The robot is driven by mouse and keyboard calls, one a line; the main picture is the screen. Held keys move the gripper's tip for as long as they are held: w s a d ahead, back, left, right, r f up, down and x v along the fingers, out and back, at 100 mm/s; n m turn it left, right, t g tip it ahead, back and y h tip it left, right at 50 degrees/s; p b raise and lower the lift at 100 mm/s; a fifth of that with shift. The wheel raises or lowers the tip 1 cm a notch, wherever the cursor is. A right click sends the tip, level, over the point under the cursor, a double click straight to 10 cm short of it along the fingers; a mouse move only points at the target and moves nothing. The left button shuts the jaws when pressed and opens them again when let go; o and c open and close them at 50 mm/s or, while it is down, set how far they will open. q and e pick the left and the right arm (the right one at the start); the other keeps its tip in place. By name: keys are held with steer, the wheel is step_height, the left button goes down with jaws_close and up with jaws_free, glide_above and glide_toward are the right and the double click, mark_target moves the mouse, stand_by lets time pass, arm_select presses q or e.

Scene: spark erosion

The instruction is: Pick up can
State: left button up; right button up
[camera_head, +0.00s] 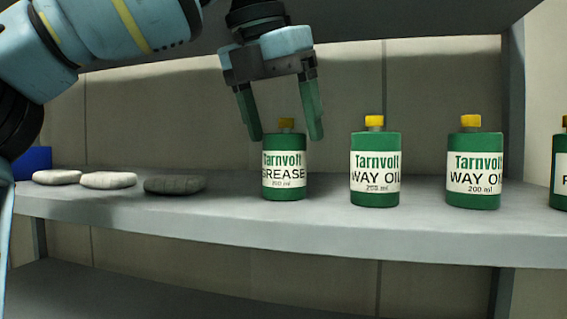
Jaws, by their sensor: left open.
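A green can labelled "Tarnvolt GREASE 200 ml" (284,173) with a yellow cap stands upright on the grey shelf (330,226). My left gripper (286,139) comes down from above, open, with one finger on each side of the can's top. Its fingertips are about level with the cap and shoulder. I cannot tell whether they touch the can. A second green can labelled "Tarnvolt WAY OIL" (375,172) stands to the right, and a similar one (474,172) further right. My right gripper is not in view.
Another green can (560,170) is cut off at the right edge. Two pale flat stones (108,180) and a dark one (174,184) lie on the left. A blue object (33,163) sits behind them. An upper shelf board (400,20) hangs overhead.

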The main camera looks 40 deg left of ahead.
mark_target(287, 150)
arm_select(q)
steer(key=x, duration=0.4)
steer(key=shift+f, duration=0.15)
steer(key=c, duration=1.2)
